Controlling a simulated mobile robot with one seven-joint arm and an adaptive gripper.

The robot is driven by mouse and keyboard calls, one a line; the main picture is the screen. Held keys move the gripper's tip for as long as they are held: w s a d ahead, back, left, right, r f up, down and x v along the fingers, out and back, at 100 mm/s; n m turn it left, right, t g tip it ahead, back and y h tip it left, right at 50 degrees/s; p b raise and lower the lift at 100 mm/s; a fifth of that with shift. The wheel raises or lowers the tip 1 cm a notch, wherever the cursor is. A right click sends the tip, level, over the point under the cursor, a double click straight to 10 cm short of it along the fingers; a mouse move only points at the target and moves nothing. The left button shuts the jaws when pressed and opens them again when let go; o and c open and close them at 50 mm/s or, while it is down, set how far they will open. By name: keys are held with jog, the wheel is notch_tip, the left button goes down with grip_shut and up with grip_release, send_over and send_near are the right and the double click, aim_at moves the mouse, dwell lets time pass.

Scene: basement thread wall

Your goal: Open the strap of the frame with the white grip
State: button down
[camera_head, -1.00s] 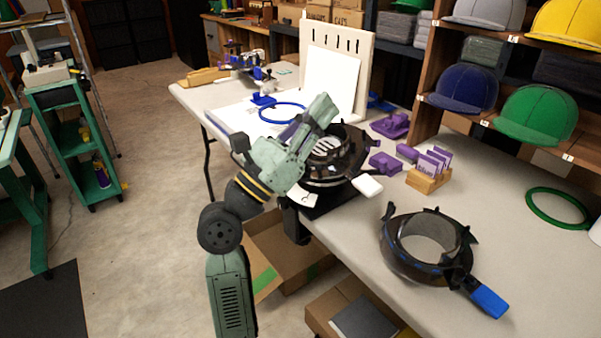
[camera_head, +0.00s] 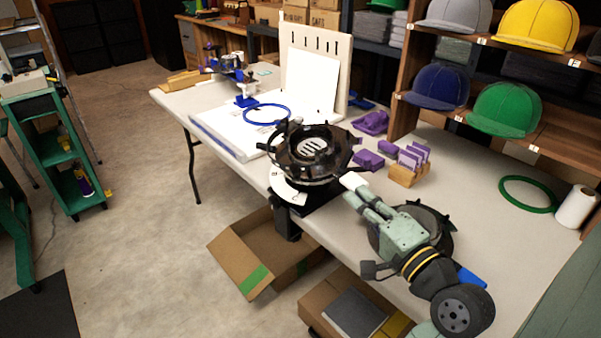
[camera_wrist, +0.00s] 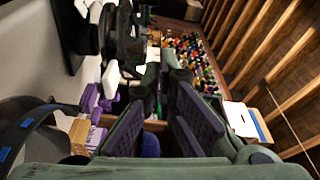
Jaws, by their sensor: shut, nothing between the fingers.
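The frame with the white grip is a round black cap frame (camera_head: 335,160) on a dark stand at the table's front edge. Its white grip (camera_head: 353,181) sticks out at its lower right. My gripper (camera_head: 356,197) is shut and empty, with its fingertips close beside the white grip. Whether they touch it I cannot tell. In the wrist view the fingertips (camera_wrist: 165,78) point toward the far shelving, with a white piece (camera_wrist: 112,78), seemingly the grip, just left of them. The strap's fastening is not clearly visible.
A second black frame (camera_head: 443,222) with a blue grip (camera_head: 472,278) lies partly hidden behind my arm. Purple parts (camera_head: 368,160) and a wooden card holder (camera_head: 405,174) stand right of the first frame. A green ring (camera_head: 528,194) lies farther right. Open boxes are below.

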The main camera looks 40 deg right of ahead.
jog(key=w+f+p, duration=0.1)
jog(key=w+p, duration=0.2)
jog(key=w, duration=0.9)
jog(key=shift+w+a+f, duration=0.15)
jog(key=shift+w+a, duration=0.1)
jog(key=shift+a, duration=0.1)
jog(key=shift+a, duration=0.15)
